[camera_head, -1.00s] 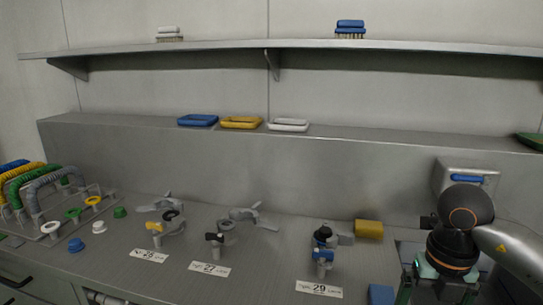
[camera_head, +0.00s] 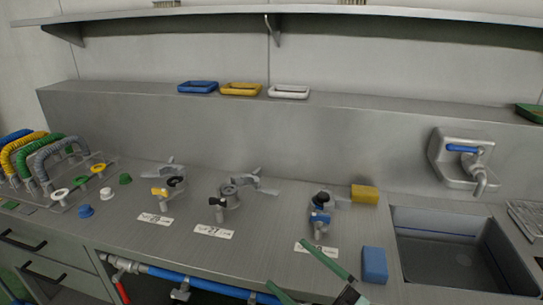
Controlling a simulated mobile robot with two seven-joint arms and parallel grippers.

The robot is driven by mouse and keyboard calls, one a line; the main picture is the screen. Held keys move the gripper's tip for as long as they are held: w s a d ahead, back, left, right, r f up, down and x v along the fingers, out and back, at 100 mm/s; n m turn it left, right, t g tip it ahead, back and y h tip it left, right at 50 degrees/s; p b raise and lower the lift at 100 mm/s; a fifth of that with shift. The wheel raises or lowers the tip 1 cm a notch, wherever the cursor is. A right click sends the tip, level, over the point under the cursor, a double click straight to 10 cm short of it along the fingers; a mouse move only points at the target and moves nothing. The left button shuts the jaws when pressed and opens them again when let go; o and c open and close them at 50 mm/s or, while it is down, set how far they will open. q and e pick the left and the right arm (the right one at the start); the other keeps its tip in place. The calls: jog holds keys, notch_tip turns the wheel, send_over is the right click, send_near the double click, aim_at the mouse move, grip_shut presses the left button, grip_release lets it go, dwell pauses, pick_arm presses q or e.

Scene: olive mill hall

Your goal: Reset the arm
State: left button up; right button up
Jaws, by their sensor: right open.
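My right gripper (camera_head: 286,264) shows at the bottom edge, right of centre. Its two green fingers are spread apart with nothing between them. One finger overlaps the number label (camera_head: 318,247) at the front of the steel counter (camera_head: 262,222). The rest of my right arm is almost wholly out of the picture. My left gripper is not in view.
Valve fittings (camera_head: 230,192) stand along the counter. A blue block (camera_head: 374,264) and a yellow block (camera_head: 364,194) lie right of the gripper. A sink (camera_head: 455,252) is at the right, coloured hoses (camera_head: 48,150) at the left. Blue pipe (camera_head: 200,283) runs below the counter.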

jog(key=w+d+f+m+t+h, duration=0.1)
jog(key=d+f+m+t+h, duration=0.4)
jog(key=f+m+h, duration=0.45)
jog(key=s+d+f+m+g+h+p, duration=0.1)
jog(key=s+d+f+m+g+h, duration=0.2)
jog(key=s+f, duration=0.4)
jog(key=s+d+f+m+g+h, duration=0.3)
jog(key=s+f, duration=0.4)
jog(key=f, duration=0.6)
jog(key=shift+d+f+m+g+h+p, duration=0.15)
jog(key=shift+d+m+g+h+p, duration=0.2)
jog(key=shift+d+m+g, duration=0.55)
jog(key=shift+a+n, duration=0.25)
